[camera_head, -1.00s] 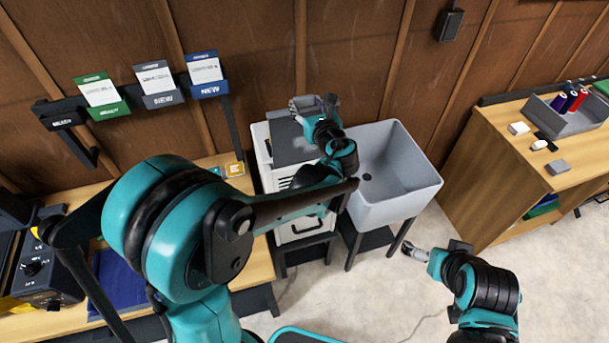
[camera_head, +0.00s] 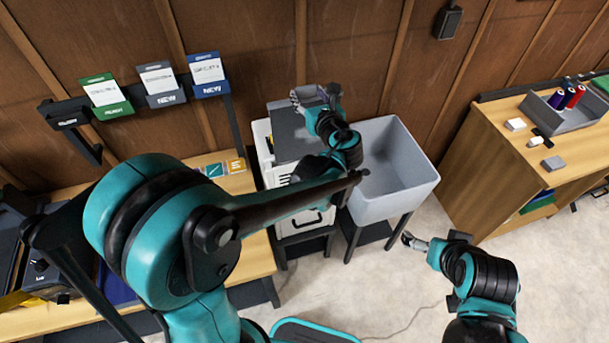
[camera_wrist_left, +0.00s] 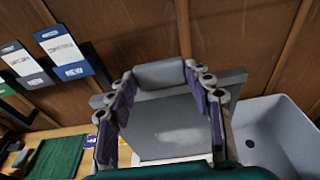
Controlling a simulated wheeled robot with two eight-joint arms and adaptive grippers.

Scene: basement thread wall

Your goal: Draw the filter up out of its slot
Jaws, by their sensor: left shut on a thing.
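The filter is a flat dark grey panel (camera_head: 289,138) standing up from the top of the white machine (camera_head: 262,138). My left gripper (camera_head: 307,96) is shut on its upper edge. In the left wrist view, the left gripper's fingers (camera_wrist_left: 165,100) stand either side of the grey filter (camera_wrist_left: 168,132), which has a pale smudge on its face. The filter's lower end and the slot are hidden, so I cannot tell how much is still inside. My right gripper (camera_head: 413,241) is low in front of the sink, apart from everything; its jaw opening is unclear.
A grey sink (camera_head: 398,195) stands close to the right of the machine. A wooden wall is behind. A wooden bench (camera_head: 235,182) is at left, below a rack with several cards. A wooden cabinet (camera_head: 470,165) with a spool tray (camera_head: 572,122) stands at right.

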